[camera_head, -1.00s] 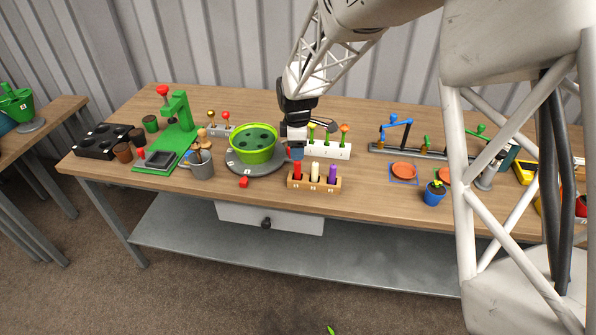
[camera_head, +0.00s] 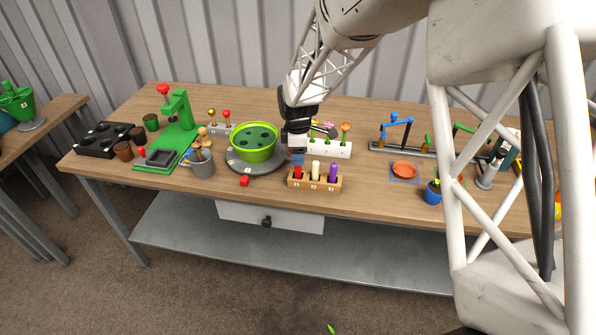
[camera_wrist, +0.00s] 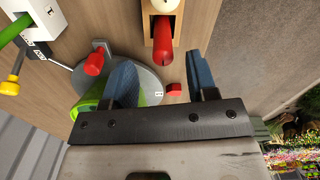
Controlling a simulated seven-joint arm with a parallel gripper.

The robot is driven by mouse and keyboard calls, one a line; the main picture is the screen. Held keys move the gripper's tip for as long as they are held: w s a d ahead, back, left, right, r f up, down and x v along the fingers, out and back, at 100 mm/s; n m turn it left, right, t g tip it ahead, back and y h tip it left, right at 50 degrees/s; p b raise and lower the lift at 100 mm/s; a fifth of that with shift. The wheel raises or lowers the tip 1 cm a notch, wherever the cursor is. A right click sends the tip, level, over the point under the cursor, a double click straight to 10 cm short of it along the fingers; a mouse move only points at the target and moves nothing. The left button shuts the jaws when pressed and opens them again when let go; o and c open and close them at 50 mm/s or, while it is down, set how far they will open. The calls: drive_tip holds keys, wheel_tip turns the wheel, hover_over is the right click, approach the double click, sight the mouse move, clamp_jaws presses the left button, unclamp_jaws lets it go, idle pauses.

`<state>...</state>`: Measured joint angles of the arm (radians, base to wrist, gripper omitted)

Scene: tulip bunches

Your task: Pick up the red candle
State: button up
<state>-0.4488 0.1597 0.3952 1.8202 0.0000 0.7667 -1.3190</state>
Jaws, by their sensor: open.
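The red candle (camera_head: 298,173) stands upright in the left slot of a wooden holder (camera_head: 312,187). A cream candle (camera_head: 315,170) and a purple candle (camera_head: 333,172) stand in the same holder to its right. My gripper (camera_head: 297,158) is just above the red candle, and its blue fingers hide part of the candle's top. In the wrist view the red candle (camera_wrist: 163,40) lies ahead of the two spread fingers of my gripper (camera_wrist: 162,80), between their lines and apart from them. The gripper is open with nothing between its fingers.
A green pot (camera_head: 253,148) on a grey round base stands close left of my gripper. A small red cube (camera_head: 244,181) lies in front of it. A white block with flowers (camera_head: 335,148) stands behind the holder. A blue pot (camera_head: 433,192) is to the right.

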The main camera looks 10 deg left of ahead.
drive_tip(key=shift+s+d+f, duration=0.1)
drive_tip(key=shift+s+f, duration=0.05)
drive_tip(key=shift+f, duration=2.45)
clamp_jaws()
drive_tip(key=shift+r, duration=0.7)
wheel_tip(320, 180, up, 2)
drive_tip(key=shift+r, duration=0.1)
drive_tip(key=s+d, duration=0.3)
drive_tip(key=s, duration=0.4)
drive_tip(key=s+d+r, duration=0.1)
drive_tip(key=s+d, duration=0.2)
drive_tip(key=s, duration=0.4)
drive_tip(key=shift+s+d+r, duration=0.25)
drive_tip(key=shift+d, duration=0.15)
